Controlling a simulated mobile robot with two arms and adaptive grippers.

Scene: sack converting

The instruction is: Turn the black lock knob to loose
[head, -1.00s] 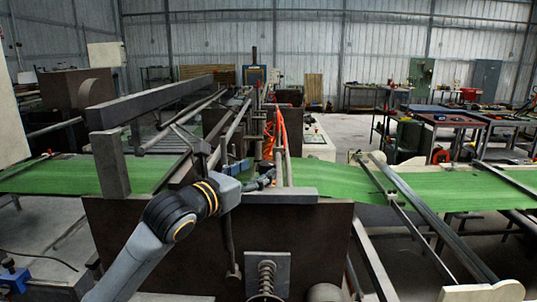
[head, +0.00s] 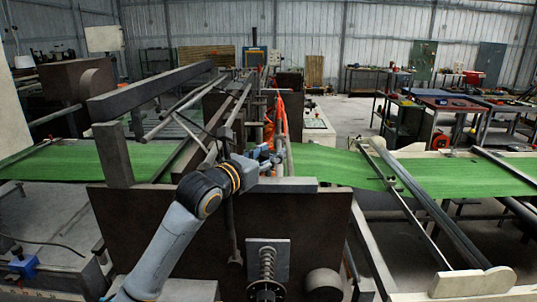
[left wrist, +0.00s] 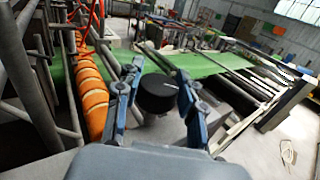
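The black lock knob (left wrist: 157,94) shows in the left wrist view as a round dark cap with a short white mark on its face. It sits between the two blue fingers of my left gripper (left wrist: 157,82). The fingers are apart, one on each side of the knob; I cannot tell whether either touches it. In the head view my left gripper (head: 269,158) is small, above the machine's dark front panel and beside the orange hose. I cannot make out the knob there. My right gripper is not in view.
An orange ribbed hose (left wrist: 91,90) runs close to the left finger; it also shows in the head view (head: 281,115). Green belts (head: 420,171) extend to both sides.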

